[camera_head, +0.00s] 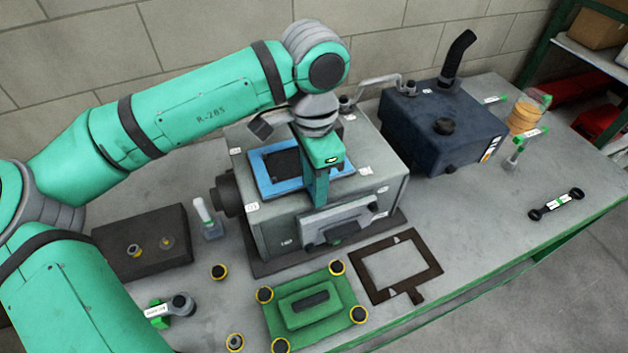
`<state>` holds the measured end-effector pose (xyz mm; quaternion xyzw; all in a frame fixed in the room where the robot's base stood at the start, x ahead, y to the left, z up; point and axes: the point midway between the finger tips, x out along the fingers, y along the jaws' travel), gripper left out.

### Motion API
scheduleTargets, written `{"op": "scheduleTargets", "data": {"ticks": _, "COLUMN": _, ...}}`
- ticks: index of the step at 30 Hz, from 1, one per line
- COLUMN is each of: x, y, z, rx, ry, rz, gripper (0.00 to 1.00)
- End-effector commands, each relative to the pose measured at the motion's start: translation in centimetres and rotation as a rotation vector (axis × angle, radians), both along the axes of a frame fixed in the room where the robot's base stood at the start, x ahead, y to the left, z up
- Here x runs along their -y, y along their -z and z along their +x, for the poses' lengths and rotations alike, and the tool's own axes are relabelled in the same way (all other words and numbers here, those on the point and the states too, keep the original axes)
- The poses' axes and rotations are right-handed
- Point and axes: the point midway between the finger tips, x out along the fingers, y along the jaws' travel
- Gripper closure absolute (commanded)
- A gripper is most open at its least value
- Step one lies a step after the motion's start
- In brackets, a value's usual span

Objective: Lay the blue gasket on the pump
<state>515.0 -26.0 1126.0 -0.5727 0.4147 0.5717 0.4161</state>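The blue gasket (262,176) is a flat rectangular frame around a dark opening. It lies flat on, or just above, the top face of the grey block-shaped housing that I take for the pump (281,222), roughly lined up with it. My gripper (315,200) points down over the gasket's front right part and hides some of it. Its fingers are seen nearly edge-on, so I cannot tell whether they are open or shut on the gasket's edge. Any gap between gasket and housing is too small to see.
A dark frame with a tab (410,292) lies right of the green cover (310,310) with yellow-ringed corners. A dark blue tank (440,125) stands behind right. A dark block (140,240) is at left. The bench is clear at right around a black link (556,204).

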Motion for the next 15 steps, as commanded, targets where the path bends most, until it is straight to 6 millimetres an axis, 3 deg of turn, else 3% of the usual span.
{"op": "scheduleTargets", "data": {"ticks": 7, "x": 0.0, "y": -1.0, "z": 0.0, "rx": 0.0, "ry": 0.0, "rz": 0.0, "gripper": 0.65}}
{"op": "scheduleTargets", "data": {"ticks": 15, "x": 0.1, "y": -5.7, "z": 0.0, "rx": 0.003, "ry": 0.001, "rz": -0.001, "gripper": 0.65}}
